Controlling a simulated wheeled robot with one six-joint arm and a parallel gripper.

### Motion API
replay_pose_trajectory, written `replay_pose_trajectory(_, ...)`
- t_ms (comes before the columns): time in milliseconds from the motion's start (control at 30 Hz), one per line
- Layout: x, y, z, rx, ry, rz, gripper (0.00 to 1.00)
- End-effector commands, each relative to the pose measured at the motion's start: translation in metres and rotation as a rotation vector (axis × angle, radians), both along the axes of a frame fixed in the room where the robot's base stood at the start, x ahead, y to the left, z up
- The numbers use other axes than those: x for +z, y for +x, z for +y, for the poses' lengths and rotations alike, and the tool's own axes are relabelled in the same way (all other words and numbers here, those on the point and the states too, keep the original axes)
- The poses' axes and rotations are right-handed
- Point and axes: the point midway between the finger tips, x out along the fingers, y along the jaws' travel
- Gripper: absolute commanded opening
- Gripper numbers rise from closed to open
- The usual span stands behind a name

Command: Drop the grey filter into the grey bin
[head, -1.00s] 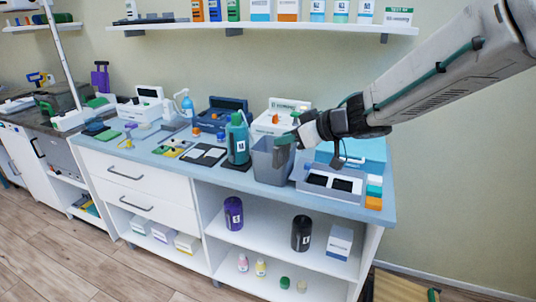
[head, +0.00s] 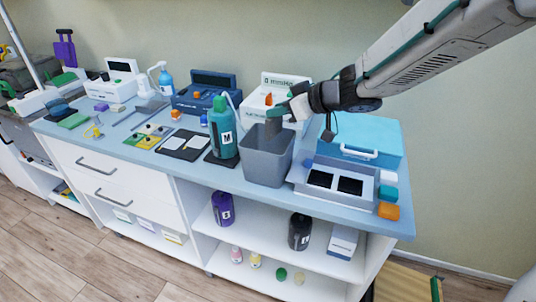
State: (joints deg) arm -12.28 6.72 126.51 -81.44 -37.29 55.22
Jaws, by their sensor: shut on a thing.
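The grey bin (head: 268,165) stands on the blue countertop, between the green bottle and a tray with two black pads. My gripper (head: 277,116) is over the bin's opening, reaching in from the upper right. It is shut on a small grey piece, the grey filter (head: 272,127), which hangs at the level of the bin's rim. The filter's lower end is hard to make out against the bin's inside. The bottom of the bin is hidden.
A green bottle (head: 222,128) stands close left of the bin. A grey tray (head: 338,183) with black pads and a blue case (head: 362,142) are to the right. A white box (head: 275,84) is behind. Shelves below hold several bottles.

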Motion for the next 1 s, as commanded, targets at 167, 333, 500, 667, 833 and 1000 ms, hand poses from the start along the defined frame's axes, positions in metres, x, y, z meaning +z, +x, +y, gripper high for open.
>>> replay_pose_trajectory(167,-0.02,0.0,0.0,0.0,0.0,0.002,0.0)
replay_pose_trajectory(333,-0.028,0.0,-0.001,-0.002,0.001,0.001,0.0)
replay_pose_trajectory(500,-0.029,0.001,-0.002,-0.003,0.0,0.0,0.0)
replay_pose_trajectory(667,-0.029,0.001,-0.003,-0.003,0.0,0.0,0.35)
replay_pose_trajectory(833,-0.029,0.001,-0.003,-0.003,0.0,0.0,0.5)
replay_pose_trajectory(1000,-0.029,0.0,-0.004,-0.004,-0.001,-0.001,0.5)
